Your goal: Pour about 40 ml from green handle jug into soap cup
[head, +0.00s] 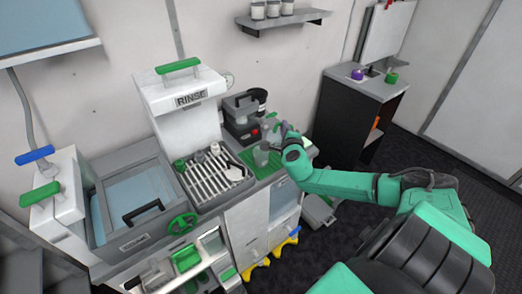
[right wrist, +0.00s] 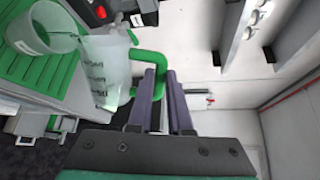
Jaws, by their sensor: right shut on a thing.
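The translucent jug with a green handle (right wrist: 105,70) has dark markings on its side in the right wrist view. My right gripper (right wrist: 160,85) is shut on its green handle (right wrist: 150,58). The jug's lip is close beside the rim of a translucent cup (right wrist: 40,30), probably the soap cup; its label is too small to read. That cup also shows in the head view (head: 261,155), standing on the green ribbed mat. In the head view my right gripper (head: 286,140) is just right of the cup and partly hides the jug. I cannot tell whether liquid is flowing. My left gripper is out of view.
The green mat (head: 249,161) lies on the counter's right end. A grey and black machine with a red button (head: 240,118) stands behind it. A slatted drain rack (head: 213,178) with small items is to the left, beside the RINSE unit (head: 180,103). A dark cabinet (head: 352,115) stands at right.

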